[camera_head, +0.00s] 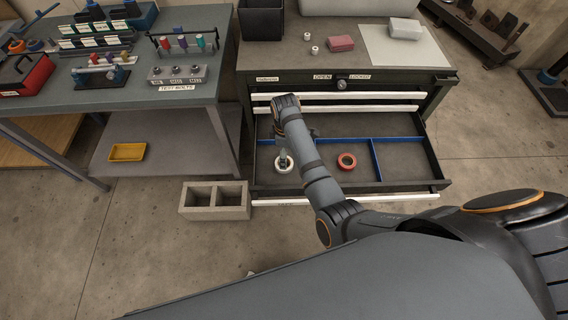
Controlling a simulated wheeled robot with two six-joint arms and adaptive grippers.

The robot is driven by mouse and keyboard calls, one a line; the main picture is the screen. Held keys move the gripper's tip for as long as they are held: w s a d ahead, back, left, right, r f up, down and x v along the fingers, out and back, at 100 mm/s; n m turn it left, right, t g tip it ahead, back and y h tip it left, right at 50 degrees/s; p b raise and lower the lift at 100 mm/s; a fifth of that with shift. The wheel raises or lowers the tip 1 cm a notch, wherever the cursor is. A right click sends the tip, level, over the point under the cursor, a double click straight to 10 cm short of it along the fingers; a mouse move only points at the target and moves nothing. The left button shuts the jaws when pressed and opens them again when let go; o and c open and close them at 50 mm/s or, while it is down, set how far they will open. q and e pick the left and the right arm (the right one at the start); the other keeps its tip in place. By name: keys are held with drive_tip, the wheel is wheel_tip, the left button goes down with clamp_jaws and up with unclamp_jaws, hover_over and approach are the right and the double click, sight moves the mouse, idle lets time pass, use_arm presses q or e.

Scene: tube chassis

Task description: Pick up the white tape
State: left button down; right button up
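The white tape (284,168) is a small roll lying in the left compartment of the open drawer (300,181). My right arm comes in from the right and reaches over the drawer. Its gripper (282,155) points down at the tape, with the fingertips at or just above the roll. The gripper is small and partly hidden here, so I cannot tell whether its fingers are open or touch the tape. My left gripper is not in view.
A concrete block (215,200) stands on the floor left of the drawer. The workbench (190,103) at left holds tools. The drawer's right compartment is empty.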

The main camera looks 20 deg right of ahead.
drive_tip(key=shift+s+f, duration=0.1)
drive_tip(key=shift+f, duration=0.2)
drive_tip(key=f, duration=0.4)
drive_tip(key=shift+s+a+f, duration=0.1)
drive_tip(key=shift+a+f, duration=0.15)
drive_tip(key=shift+f, duration=0.15)
drive_tip(key=c, duration=1.2)
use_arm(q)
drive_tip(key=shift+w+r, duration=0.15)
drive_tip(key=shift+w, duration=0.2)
use_arm(e)
drive_tip(key=shift+r, duration=0.1)
drive_tip(key=shift+c, duration=0.2)
